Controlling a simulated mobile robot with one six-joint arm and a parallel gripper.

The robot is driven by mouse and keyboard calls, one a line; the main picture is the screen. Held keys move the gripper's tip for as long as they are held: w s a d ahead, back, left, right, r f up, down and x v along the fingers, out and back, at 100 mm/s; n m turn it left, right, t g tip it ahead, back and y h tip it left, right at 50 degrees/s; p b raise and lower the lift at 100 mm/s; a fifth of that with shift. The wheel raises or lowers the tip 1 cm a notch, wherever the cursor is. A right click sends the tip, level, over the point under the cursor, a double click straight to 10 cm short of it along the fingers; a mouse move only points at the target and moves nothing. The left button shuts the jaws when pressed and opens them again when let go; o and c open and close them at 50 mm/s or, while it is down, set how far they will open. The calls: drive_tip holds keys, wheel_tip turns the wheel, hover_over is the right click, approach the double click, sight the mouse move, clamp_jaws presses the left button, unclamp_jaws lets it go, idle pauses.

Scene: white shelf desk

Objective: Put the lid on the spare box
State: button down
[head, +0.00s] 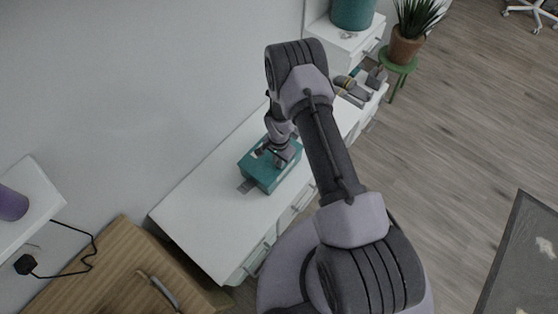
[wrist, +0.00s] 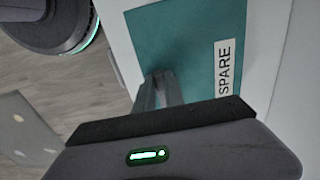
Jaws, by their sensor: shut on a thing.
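The teal spare box (head: 284,177) stands on the white desk, partly covered by my arm. A flat teal lid (wrist: 185,45) with a white "SPARE" label (wrist: 228,68) fills much of the wrist view. My gripper (wrist: 160,88) is shut on the lid, its fingertips close together near the lid's edge; the grip itself is mostly hidden. In the head view my gripper (head: 273,153) is right over the box. I cannot tell whether the lid rests fully on the rim or sits slightly above it.
The white desk top (head: 205,205) is clear to the box's left. A potted plant (head: 405,45) stands beyond; a wooden cabinet (head: 120,265) stands at the near left.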

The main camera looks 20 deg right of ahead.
drive_tip(key=shift+f, duration=0.1)
idle(0.3)
drive_tip(key=c, duration=1.3)
unclamp_jaws()
drive_tip(key=shift+c, duration=0.2)
wheel_tip(320, 180, up, 17)
drive_tip(key=p, duration=0.5)
drive_tip(key=shift+r+p, duration=0.2)
drive_tip(key=shift+p, duration=0.2)
